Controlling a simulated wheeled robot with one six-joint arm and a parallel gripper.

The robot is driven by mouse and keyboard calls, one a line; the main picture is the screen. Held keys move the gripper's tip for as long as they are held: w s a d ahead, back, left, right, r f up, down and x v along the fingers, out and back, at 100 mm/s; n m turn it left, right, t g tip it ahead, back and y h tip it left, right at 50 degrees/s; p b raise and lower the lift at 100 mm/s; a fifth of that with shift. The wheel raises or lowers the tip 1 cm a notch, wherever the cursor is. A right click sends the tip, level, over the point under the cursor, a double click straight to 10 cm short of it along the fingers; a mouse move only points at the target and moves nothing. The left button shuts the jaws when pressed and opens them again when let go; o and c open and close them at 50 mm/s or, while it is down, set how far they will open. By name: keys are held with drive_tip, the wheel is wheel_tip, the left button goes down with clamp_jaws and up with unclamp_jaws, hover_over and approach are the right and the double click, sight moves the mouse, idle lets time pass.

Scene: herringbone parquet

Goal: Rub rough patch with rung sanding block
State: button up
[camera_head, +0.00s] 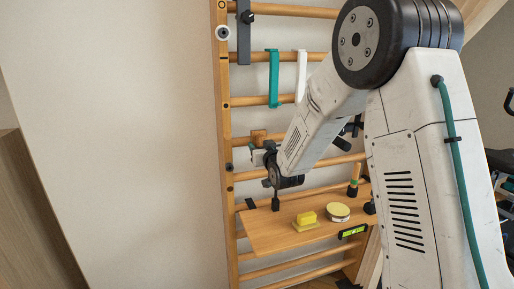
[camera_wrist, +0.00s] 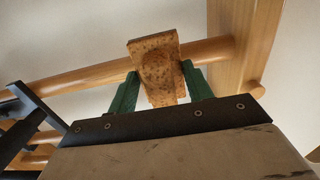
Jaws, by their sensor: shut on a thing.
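A brown, speckled, cork-like sanding block (camera_wrist: 157,66) sits between the two green fingers of my gripper (camera_wrist: 160,72) in the wrist view. My gripper is shut on it. The block lies against a round wooden rung (camera_wrist: 215,50), close to the wooden upright (camera_wrist: 238,48). In the head view the block (camera_head: 258,136) shows small at the left end of a middle rung, with my gripper (camera_head: 262,149) just below it. I cannot make out the rough patch; the block covers part of the rung.
A wooden board (camera_head: 270,236) hangs below, bearing a yellow block (camera_head: 306,218), a round tin (camera_head: 338,212) and a wooden-handled tool (camera_head: 353,187). A green level (camera_head: 352,231) is at its edge. Green (camera_head: 273,78) and white (camera_head: 301,75) hooks hang on rungs above.

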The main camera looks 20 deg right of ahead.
drive_tip(key=shift+d, duration=6.35)
drive_tip(key=shift+w+a, duration=0.1)
drive_tip(key=shift+a, duration=8.4)
drive_tip(key=shift+s, duration=0.2)
drive_tip(key=shift+s, duration=2.95)
drive_tip(key=shift+s, duration=0.1)
